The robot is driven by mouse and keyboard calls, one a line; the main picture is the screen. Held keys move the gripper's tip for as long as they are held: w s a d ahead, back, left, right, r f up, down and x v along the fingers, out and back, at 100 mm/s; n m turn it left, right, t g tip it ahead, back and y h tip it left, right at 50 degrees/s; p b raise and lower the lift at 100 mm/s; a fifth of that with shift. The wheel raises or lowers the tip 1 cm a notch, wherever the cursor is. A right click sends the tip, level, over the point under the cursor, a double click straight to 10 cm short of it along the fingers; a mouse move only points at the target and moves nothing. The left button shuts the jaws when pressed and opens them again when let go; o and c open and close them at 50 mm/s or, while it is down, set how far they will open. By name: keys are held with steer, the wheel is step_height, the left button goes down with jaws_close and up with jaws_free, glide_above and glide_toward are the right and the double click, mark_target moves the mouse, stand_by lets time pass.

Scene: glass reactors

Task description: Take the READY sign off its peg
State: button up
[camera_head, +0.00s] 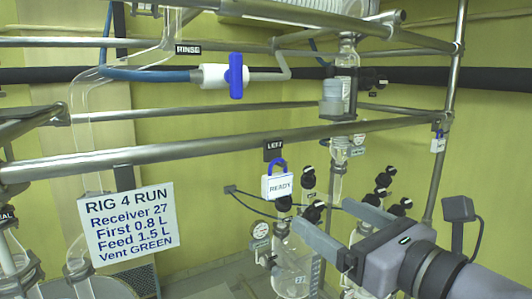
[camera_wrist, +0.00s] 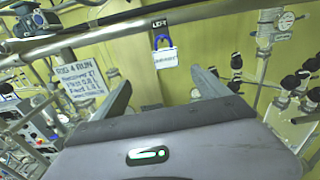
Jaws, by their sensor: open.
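The READY sign (camera_head: 278,187) is a white tag with a blue loop on top. It hangs below the thick horizontal rail, just under a small black label that seems to read LEFT (camera_head: 275,150). The peg itself is too small to make out. In the wrist view the sign (camera_wrist: 166,60) is upright, beyond the jaws and roughly between them. My gripper (camera_head: 325,214) is open and empty, to the right of and below the sign in the head view, apart from it. Its two fingers also show in the wrist view (camera_wrist: 160,80).
The thick rail (camera_head: 200,142) runs just above the sign. A RIG 4 RUN notice (camera_head: 128,222) is at the left. Glassware with black knobs (camera_head: 296,255) stands below and behind. A blue-handled valve (camera_head: 236,75) is above. A small second tag (camera_head: 438,142) hangs at the right.

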steer(key=r, duration=0.1)
glide_toward(281, 178)
steer(key=shift+m, duration=0.3)
steer(key=x, duration=0.4)
steer(key=shift+w+a+f+p, duration=0.1)
steer(key=shift+w+a+p, duration=0.15)
steer(key=shift+w+p, duration=0.1)
steer(key=p+x, duration=0.1)
steer(key=x, duration=0.5)
steer(key=shift+s, duration=0.15)
steer(key=shift+s+d+r, duration=0.15)
steer(key=shift+r, duration=0.05)
steer(key=shift+c, duration=1.3)
steer(key=c, duration=1.2)
